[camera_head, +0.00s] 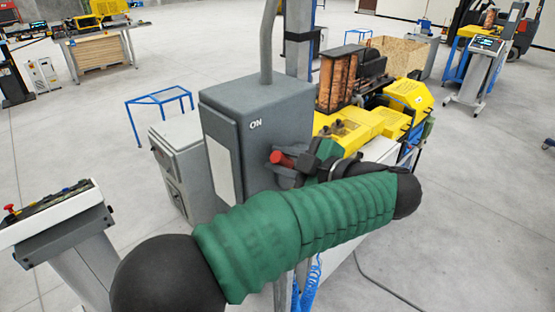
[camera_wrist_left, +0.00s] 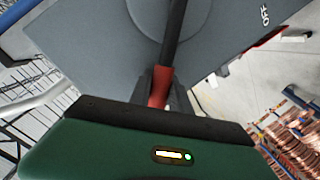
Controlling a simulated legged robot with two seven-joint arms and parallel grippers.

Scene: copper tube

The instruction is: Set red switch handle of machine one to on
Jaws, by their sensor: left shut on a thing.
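The grey switch box (camera_head: 254,110) of the machine stands in the middle of the head view, with "ON" lettered near the top of its side face. The red switch handle (camera_head: 282,159) shows below that label. My left gripper (camera_head: 292,168) is at the handle, partly hidden by its own green-sleeved arm. In the left wrist view, the red grip (camera_wrist_left: 160,86) sits between the fingers of my left gripper (camera_wrist_left: 160,96), which is shut on it. A dark lever shaft (camera_wrist_left: 174,35) runs from the grip toward the box face, where "OFF" is lettered at upper right. My right gripper is not in view.
A yellow machine (camera_head: 365,125) with copper coils (camera_head: 336,80) stands right of the box. A control stand (camera_head: 60,225) is at lower left. A blue frame (camera_head: 160,102) stands behind the box. Open grey floor lies to the left and right.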

